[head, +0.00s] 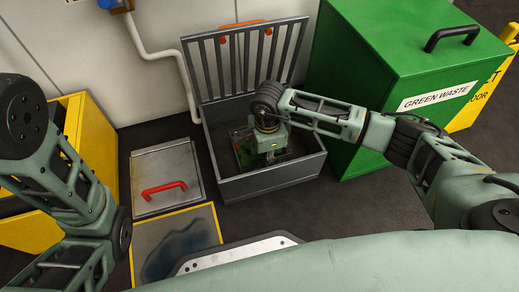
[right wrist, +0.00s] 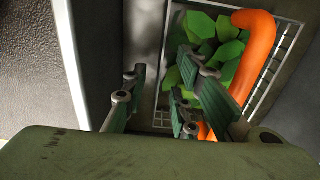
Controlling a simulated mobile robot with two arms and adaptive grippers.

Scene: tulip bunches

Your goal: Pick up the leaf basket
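The leaf basket is a light wire basket (right wrist: 290,35) holding green leaves (right wrist: 215,38), with a thick orange handle (right wrist: 257,50). It sits down inside an open grey slatted-lid bin (head: 270,183). In the head view my gripper and wrist hide most of it. My right gripper (head: 266,155) points down inside the bin, over the basket. In the right wrist view its fingers (right wrist: 165,85) are apart, with nothing seen between them. The handle is right of the fingers and partly hidden behind one. My left arm is at the left; its gripper is outside the frame.
The bin's raised lid (head: 245,60) stands behind my right wrist. A green waste box (head: 400,75) is close on the right. A metal hatch with a red handle (head: 164,189) and a yellow box (head: 90,135) are on the left. A pipe (head: 165,55) runs along the wall.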

